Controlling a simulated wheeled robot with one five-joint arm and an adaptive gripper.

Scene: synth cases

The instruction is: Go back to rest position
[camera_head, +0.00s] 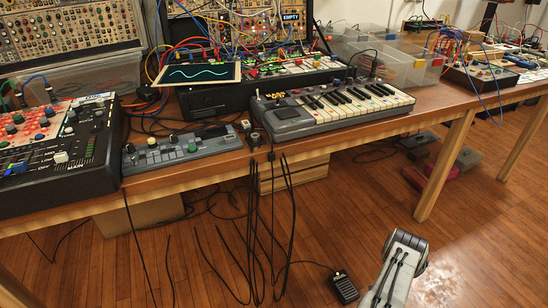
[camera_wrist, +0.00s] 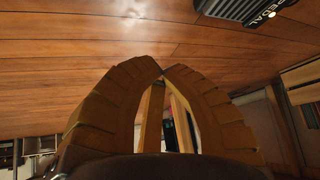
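My gripper (camera_wrist: 163,71) fills the middle of the wrist view. Its two ribbed, brownish-yellow fingers lean together and meet at the tips. Nothing shows between the tips; the gap lower down between the fingers shows only background. The fingers are over the wooden floor, apart from any object. In the head view a grey link of my arm with dark cables rises at the lower right, in front of the table; the fingers themselves do not show there.
A black pedal (camera_head: 343,287) lies on the floor left of my arm; it also shows in the wrist view (camera_wrist: 240,9). The wooden table (camera_head: 448,115) carries a keyboard (camera_head: 325,112), a mixer (camera_head: 60,150) and synth gear. Cables (camera_head: 252,235) hang off its front edge.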

